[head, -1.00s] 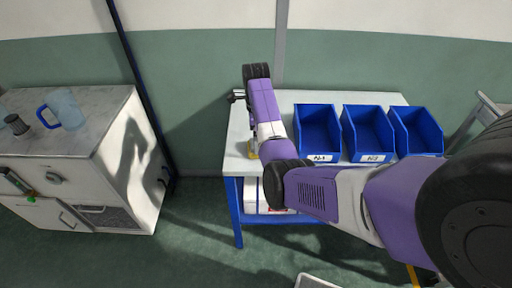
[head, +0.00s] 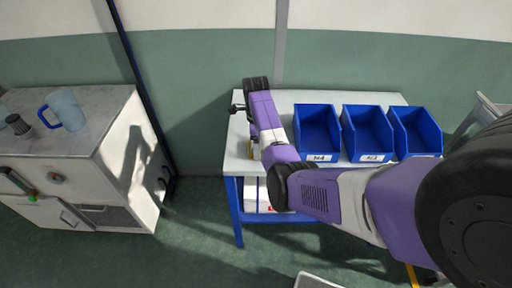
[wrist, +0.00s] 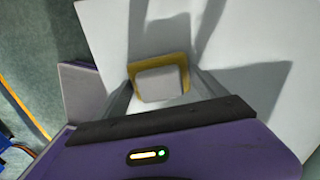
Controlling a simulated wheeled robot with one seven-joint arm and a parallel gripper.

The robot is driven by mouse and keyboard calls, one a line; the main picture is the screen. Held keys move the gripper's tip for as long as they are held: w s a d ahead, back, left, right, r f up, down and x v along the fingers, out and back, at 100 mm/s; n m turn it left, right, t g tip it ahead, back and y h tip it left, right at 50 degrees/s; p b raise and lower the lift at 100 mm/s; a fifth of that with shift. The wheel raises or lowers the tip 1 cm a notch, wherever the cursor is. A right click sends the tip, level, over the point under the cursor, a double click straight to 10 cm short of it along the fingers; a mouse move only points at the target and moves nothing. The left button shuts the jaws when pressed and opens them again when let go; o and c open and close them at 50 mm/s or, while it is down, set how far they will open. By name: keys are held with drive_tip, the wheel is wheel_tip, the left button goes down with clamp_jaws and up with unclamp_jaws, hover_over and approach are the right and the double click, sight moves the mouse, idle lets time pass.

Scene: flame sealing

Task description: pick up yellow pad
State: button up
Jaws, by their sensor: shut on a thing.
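The yellow pad (wrist: 159,62) shows in the wrist view as a yellow border around a pale grey block-like middle. My gripper (wrist: 160,84) has one finger on each side of it and is shut on it. The white table top lies beneath, and I cannot tell whether the pad touches it. In the head view a small yellow patch (head: 254,151) shows beside my arm at the table's left front; my arm hides most of that spot.
Several blue bins (head: 366,132) stand on the right of the white table (head: 237,150). A cabinet (head: 70,160) with a blue-handled jug (head: 66,109) stands at the left, beyond a floor gap. A green and white wall is behind.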

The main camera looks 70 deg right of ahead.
drive_tip(key=shift+r, duration=0.1)
wheel_tip(320, 180, up, 20)
drive_tip(key=p, duration=0.7)
